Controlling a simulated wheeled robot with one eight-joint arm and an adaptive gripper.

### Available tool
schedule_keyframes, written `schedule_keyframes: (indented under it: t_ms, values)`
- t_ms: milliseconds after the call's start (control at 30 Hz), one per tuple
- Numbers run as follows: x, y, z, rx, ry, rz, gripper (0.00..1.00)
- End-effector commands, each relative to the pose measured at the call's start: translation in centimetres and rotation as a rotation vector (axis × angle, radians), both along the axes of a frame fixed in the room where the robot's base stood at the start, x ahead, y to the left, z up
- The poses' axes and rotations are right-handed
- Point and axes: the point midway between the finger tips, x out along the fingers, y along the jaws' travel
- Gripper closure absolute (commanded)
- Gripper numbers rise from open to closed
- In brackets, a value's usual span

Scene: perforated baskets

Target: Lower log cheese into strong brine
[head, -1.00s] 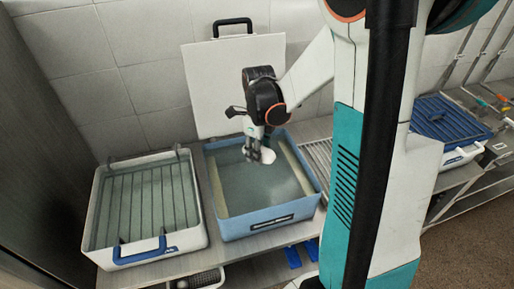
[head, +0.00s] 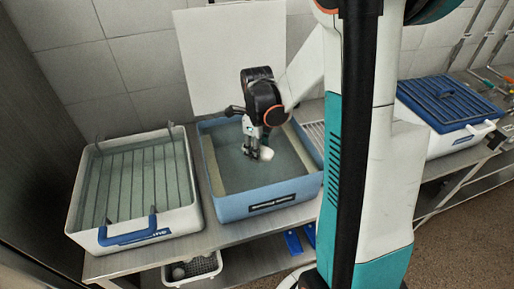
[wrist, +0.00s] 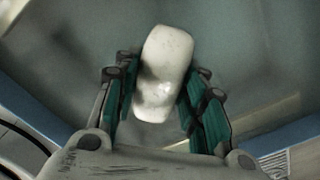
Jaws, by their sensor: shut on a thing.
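The white log cheese (wrist: 163,75) is held between the two teal-padded fingers of my gripper (wrist: 160,95) in the wrist view. In the head view my gripper (head: 258,150) points down over the blue tub (head: 268,207), and the cheese (head: 267,154) shows as a small white shape at the fingertips. The tub has a dark label on its front, too blurred to read surely, and greyish liquid inside. The cheese is inside the tub's outline; I cannot tell whether it touches the liquid.
A white tub (head: 135,238) with a wire rack and blue handle stands at left. A white panel (head: 228,60) leans against the wall behind the blue tub. Another white tub with a blue slatted cover (head: 450,105) stands at right. A small basket (head: 190,270) sits below.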

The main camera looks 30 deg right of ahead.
Motion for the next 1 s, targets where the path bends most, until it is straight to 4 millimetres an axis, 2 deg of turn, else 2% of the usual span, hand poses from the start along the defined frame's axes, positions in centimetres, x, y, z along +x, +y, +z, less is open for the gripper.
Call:
schedule_keyframes:
  t_ms: [300,333,400,433,667,800,1000]
  values:
    - [-0.01,0.00,-0.25,0.000,0.000,0.000,0.91]
    - [-0.01,0.00,-0.25,0.000,0.000,0.000,0.57]
    - [-0.01,0.00,-0.25,0.000,0.000,0.000,0.42]
    - [-0.01,0.00,-0.25,0.000,0.000,0.000,0.39]
    - [-0.01,0.00,-0.26,0.000,0.000,0.000,0.39]
    - [-0.01,0.00,-0.27,0.000,0.000,0.000,0.18]
    - [-0.01,0.00,-0.27,0.000,0.000,0.000,0.18]
